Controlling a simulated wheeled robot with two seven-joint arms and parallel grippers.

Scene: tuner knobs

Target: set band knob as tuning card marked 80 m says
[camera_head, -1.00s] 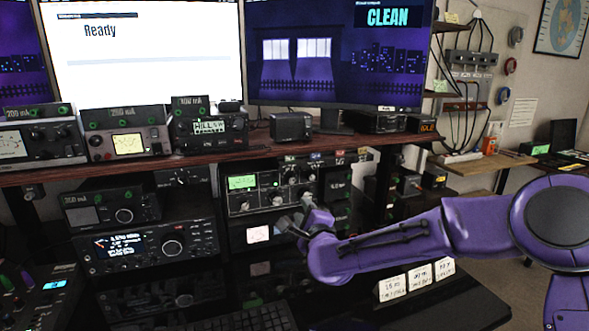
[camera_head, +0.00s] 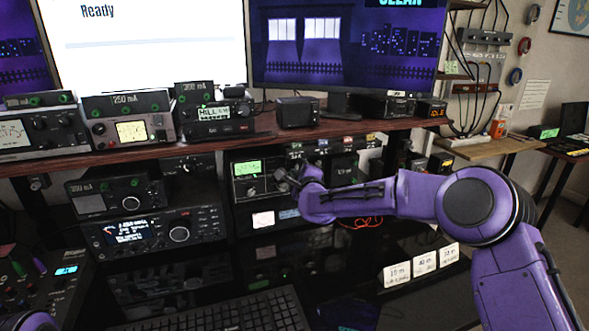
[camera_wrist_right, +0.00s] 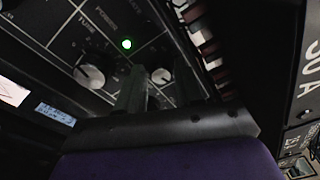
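The tuner (camera_head: 262,181) is a dark box with a green-lit meter, under the shelf in the head view. My right gripper (camera_head: 290,178) is at its front, covering part of its knobs. In the right wrist view the panel fills the upper left, with a large pale knob (camera_wrist_right: 90,76), a smaller knob (camera_wrist_right: 160,76) and a green light. A dark finger (camera_wrist_right: 132,90) of mine stands beside the smaller knob; contact and finger gap are unclear. Three white cards (camera_head: 424,262) stand on the desk at right; their small print is hard to read. My left gripper is out of view.
A wooden shelf (camera_head: 60,166) with several radios and meters runs above the tuner. A lit radio (camera_head: 152,233) sits left of it. A keyboard (camera_head: 240,312) lies in front. The dark desk between tuner and cards is mostly clear.

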